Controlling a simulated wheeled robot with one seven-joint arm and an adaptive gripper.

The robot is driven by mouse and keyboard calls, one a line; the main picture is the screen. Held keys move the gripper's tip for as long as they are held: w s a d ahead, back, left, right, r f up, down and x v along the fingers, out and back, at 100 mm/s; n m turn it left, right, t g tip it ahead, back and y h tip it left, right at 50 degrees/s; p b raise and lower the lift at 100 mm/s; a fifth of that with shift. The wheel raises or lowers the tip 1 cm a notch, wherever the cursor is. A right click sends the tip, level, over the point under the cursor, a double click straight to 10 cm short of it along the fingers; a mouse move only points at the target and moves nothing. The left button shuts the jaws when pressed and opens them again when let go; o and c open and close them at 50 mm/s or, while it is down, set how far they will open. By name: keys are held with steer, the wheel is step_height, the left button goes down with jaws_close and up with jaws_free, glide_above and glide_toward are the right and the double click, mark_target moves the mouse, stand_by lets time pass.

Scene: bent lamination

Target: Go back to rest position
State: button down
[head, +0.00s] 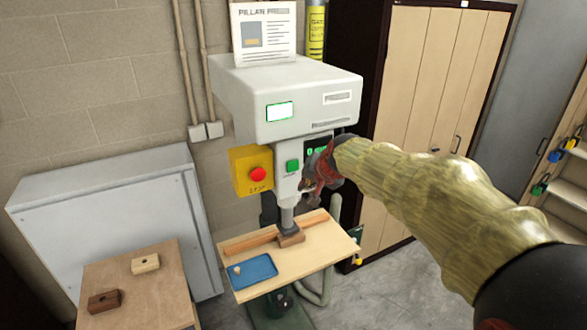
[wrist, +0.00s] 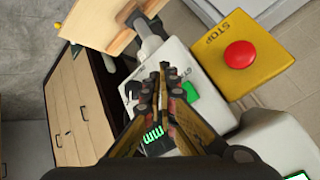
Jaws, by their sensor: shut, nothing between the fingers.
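My arm, in a tan sleeve, reaches in from the right of the head view. My gripper (head: 308,186) is at the front right of the press column, beside the green button (head: 292,166). In the wrist view my gripper (wrist: 162,70) has its fingers together with nothing held. The fingers lie over the white press front, and the green button (wrist: 190,92) shows just right of them. Whether the fingertips touch the press cannot be told. The white pillar press (head: 290,100) has a lit screen. Its ram is down at a wood block (head: 291,239) on the press table.
A yellow box with a red stop button (head: 258,174) sits left of the column. The press table (head: 335,246) holds a long wood strip and a blue tray (head: 252,271). Two small blocks lie on a side table (head: 150,290) at left. A wood-door cabinet (head: 425,80) stands behind my arm.

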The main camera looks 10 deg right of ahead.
steer(key=s+f+n+g+b, duration=0.1)
steer(key=s+f+n+b, duration=0.1)
steer(key=s+f+b, duration=0.5)
steer(key=s+a+f+n+g+b, duration=0.1)
steer(key=s+f+b, duration=0.7)
steer(key=s, duration=0.9)
steer(key=s+f+n+g+h+b, duration=0.1)
steer(key=s+f+n+b, duration=0.1)
steer(key=s+f+b, duration=0.6)
steer(key=s+f, duration=0.4)
steer(key=s, duration=0.1)
steer(key=shift+a+f+n, duration=0.25)
steer(key=shift+f+n, duration=0.1)
steer(key=shift+n, duration=0.05)
